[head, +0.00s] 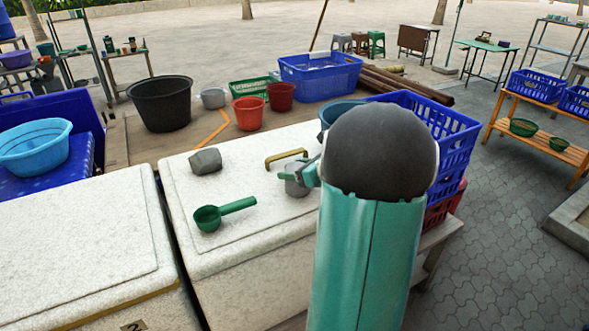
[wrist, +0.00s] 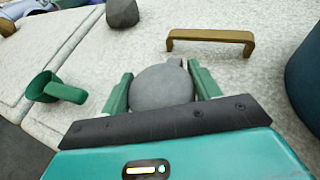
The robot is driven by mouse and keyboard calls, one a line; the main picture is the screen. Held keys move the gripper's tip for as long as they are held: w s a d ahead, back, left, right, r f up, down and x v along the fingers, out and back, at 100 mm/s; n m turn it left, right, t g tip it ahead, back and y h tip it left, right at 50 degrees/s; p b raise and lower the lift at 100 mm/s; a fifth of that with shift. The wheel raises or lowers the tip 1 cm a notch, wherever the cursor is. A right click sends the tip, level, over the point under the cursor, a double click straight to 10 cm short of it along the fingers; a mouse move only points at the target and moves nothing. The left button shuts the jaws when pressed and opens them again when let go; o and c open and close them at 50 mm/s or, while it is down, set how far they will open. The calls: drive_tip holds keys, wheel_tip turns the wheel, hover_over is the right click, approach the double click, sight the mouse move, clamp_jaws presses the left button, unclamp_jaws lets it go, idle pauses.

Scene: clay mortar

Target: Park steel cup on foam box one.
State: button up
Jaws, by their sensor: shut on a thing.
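A grey rounded cup (wrist: 160,88), which looks like the steel cup, sits between the two green fingers of my gripper (wrist: 163,90). In the head view the cup (head: 297,184) shows just left of my arm, at the lid of the right-hand white foam box (head: 240,190). My gripper (head: 306,175) is shut on it. I cannot tell whether its base touches the lid. No number shows on this box. The left-hand foam box (head: 70,250) carries a label that reads 2. My arm hides part of the right-hand box.
On the right-hand lid are a green scoop (head: 222,213), a dark grey mortar-like pot (head: 205,161) and a brass handle (head: 286,157) behind the cup. Blue crates (head: 440,130) stand to the right. Buckets, including a black tub (head: 161,103), stand behind.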

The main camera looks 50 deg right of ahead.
drive_tip(key=shift+w+f, duration=0.1)
drive_tip(key=shift+f, duration=0.05)
drive_tip(key=o, duration=1)
